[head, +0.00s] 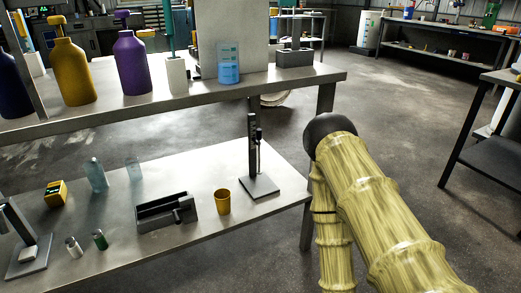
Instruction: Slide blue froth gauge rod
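No rod can be clearly made out as the blue froth gauge rod. A teal upright piece (169,28) rises from a white block (177,76) on the upper shelf at the left, its top cut by the frame edge; I cannot tell if it is the rod. My arm shows at the right, but my gripper is not in view.
Yellow (72,72) and purple (131,65) bottles stand on the upper shelf (300,80). The lower shelf (120,265) holds a grey tray (166,213), an orange cup (222,202) and small bottles. Open floor lies behind; a dark table (490,150) stands at right.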

